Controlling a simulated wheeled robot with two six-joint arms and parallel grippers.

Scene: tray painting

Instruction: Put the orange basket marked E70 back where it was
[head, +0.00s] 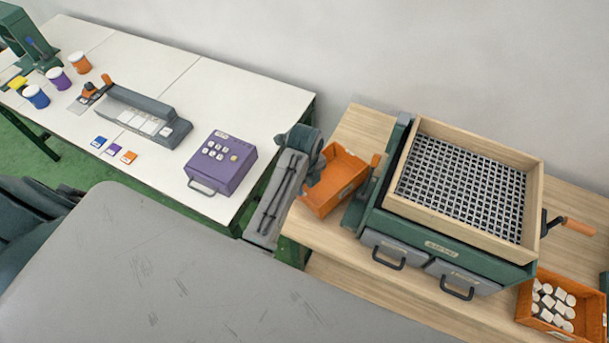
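An orange basket (347,193) sits at the left end of the wooden table, left of the sieve machine. It has a small pale label whose writing is too small to read, and the part of its inside that shows looks empty. My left gripper (316,172) is at the basket's left wall and covers part of its rim. Whether its fingers are closed on the rim cannot be told. A second orange basket (524,306) holds several white pieces at the table's right front; its label is also unreadable. My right gripper is not in view.
The green machine (445,246) carries a wooden-framed grid tray (536,205), with grey drawers below and cranks at both sides. The white table (240,95) holds a purple box (222,165), a grey device and paint jars. A grey surface (150,270) fills the foreground.

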